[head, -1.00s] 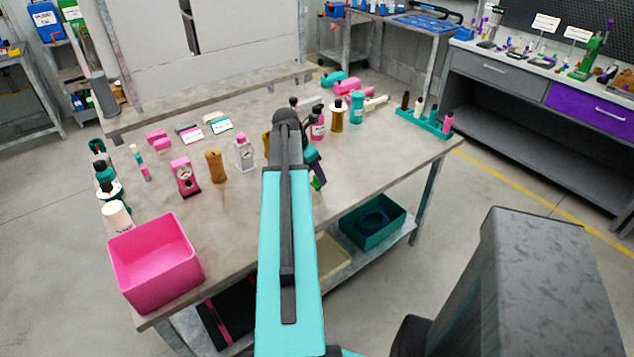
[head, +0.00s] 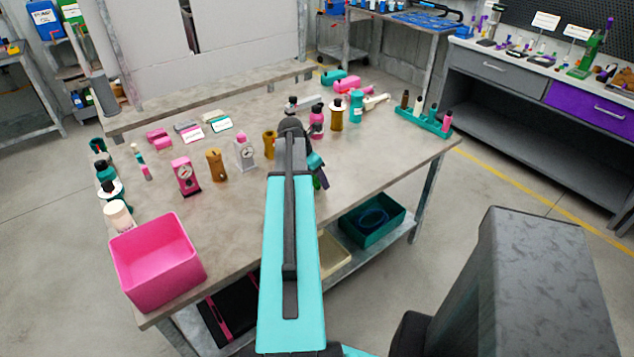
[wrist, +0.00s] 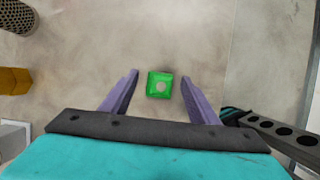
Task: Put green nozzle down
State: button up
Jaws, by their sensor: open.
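The green nozzle (wrist: 160,86) shows in the wrist view as a small green square with a pale round centre, seen from above against the grey tabletop. It lies between the two purple fingers of my gripper (wrist: 159,92), with a gap on each side. The fingers are open. I cannot tell from this angle whether the nozzle's base touches the table.
A pink bin (head: 158,262) stands at the bench's front left corner. A pink gauge (head: 185,176), a grey gauge (head: 245,153) and a brown part (head: 215,165) stand left of my arm. Bottles and a teal rack (head: 424,122) stand to the right. A dark bar with holes (wrist: 285,135) is close right of my gripper.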

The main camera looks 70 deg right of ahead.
jog(key=c, duration=1.2)
jog(key=shift+r, duration=0.15)
jog(key=shift+c, duration=0.2)
jog(key=shift+r+b, duration=0.6)
jog(key=shift+r, duration=0.8)
jog(key=shift+a+r, duration=0.2)
jog(key=s+a+r+b, duration=0.1)
jog(key=a+b, duration=0.3)
jog(key=a, duration=0.9)
jog(key=shift+b, duration=0.75)
jog(key=b, duration=0.5)
jog(key=shift+a, duration=0.4)
jog(key=a+b, duration=0.1)
jog(key=b, duration=0.3)
jog(key=shift+s+r+b, duration=0.1)
jog(key=shift+b, duration=0.2)
